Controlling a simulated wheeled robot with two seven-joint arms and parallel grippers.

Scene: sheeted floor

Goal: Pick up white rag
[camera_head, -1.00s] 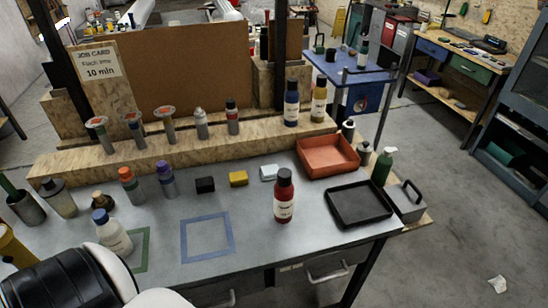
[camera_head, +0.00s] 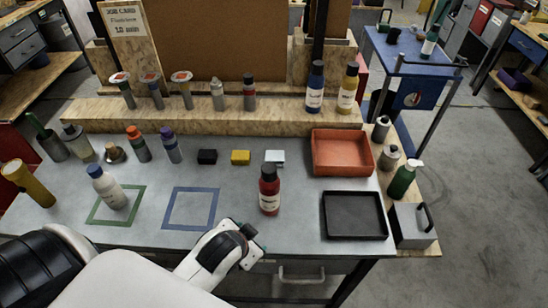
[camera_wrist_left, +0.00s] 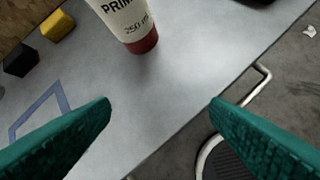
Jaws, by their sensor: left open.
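A small crumpled white scrap, which looks like the white rag (camera_wrist_left: 309,30), lies on the floor at the right edge of the left wrist view. It is outside the head view. My left gripper (camera_head: 254,245) is at the bench's front edge in the head view, in front of the red bottle (camera_head: 269,192). In the wrist view its green fingers (camera_wrist_left: 160,108) are spread wide with nothing between them, well apart from the rag. The red bottle, with a white label, stands upright just beyond the fingers. My right gripper is out of view.
A metal handle (camera_head: 302,275) sticks out below the front edge. Floor (camera_head: 470,190) at right is open.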

